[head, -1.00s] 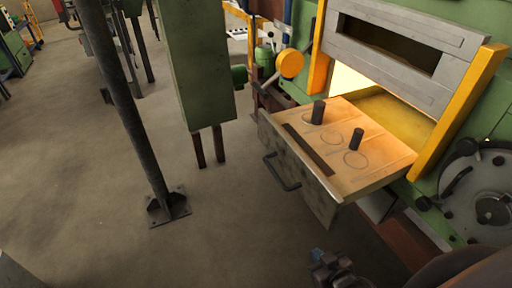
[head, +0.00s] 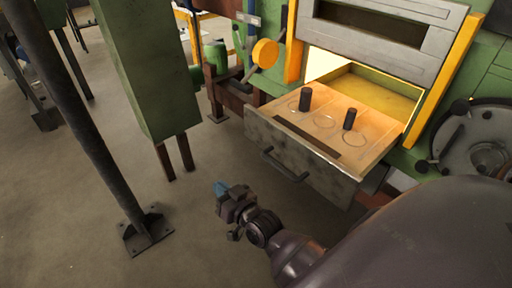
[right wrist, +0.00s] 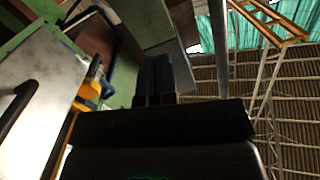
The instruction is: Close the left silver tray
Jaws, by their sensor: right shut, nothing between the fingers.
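The silver tray (head: 300,165) is pulled out of the furnace opening like a drawer. It has a scuffed metal front with a dark bar handle (head: 284,166), and two dark cylinders (head: 305,99) stand upright on its top. My right gripper (head: 222,187) is in front of the tray, lower left of the handle and apart from it, shut and empty. In the right wrist view its fingers (right wrist: 153,78) are together, and the tray front (right wrist: 45,85) with its handle (right wrist: 17,108) shows at the left edge. My left gripper is not in view.
The green furnace has yellow posts (head: 445,80) and a raised grey door (head: 385,40). A round wheel (head: 485,145) is on its right. A green cabinet on legs (head: 145,70) and a dark pole (head: 75,110) stand at left. The floor between is clear.

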